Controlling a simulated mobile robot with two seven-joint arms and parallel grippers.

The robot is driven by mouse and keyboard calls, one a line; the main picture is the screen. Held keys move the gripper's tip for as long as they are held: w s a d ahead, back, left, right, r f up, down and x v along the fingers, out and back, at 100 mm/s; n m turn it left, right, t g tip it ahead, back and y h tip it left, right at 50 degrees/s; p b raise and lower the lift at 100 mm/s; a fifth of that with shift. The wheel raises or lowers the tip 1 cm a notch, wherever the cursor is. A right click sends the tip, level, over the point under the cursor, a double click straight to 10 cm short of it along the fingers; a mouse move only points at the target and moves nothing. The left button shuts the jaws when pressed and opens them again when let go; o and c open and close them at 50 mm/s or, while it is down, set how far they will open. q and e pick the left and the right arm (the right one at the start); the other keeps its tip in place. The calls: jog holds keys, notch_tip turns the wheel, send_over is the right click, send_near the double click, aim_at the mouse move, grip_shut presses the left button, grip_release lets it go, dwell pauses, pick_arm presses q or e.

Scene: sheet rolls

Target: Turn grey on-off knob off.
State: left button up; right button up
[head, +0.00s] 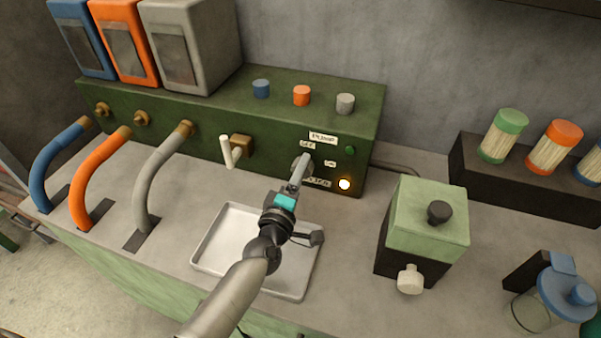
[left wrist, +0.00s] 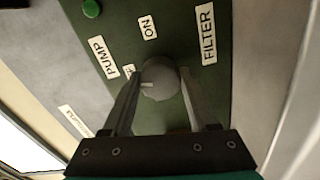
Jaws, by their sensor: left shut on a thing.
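The grey on-off knob (head: 301,164) is on the front of the green panel box (head: 210,122), among labels PUMP, OFF, ON and FILTER. In the left wrist view the round knob (left wrist: 160,80) sits between my fingers, and a short pale mark on it points left, on the side of the partly hidden OFF label (left wrist: 129,71). The ON label (left wrist: 148,27) is clear above it. My left gripper (head: 299,172) is shut on the knob, one finger on each side. My right gripper is not in view.
A white tray (head: 225,240) lies under my left arm. A green-topped box (head: 425,218) with a black knob stands right. Blue, orange and grey hoses (head: 160,170) and a pale lever (head: 227,152) are left. A jar rack (head: 520,180) stands far right.

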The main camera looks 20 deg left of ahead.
pick_arm(q)
jog(key=shift+n+b, duration=0.3)
jog(key=shift+n, duration=1.7)
jog(key=o, duration=1.4)
jog(key=shift+c, duration=0.2)
jog(key=s, duration=1.5)
jog(key=shift+s+a, duration=0.15)
jog(key=shift+a, duration=0.1)
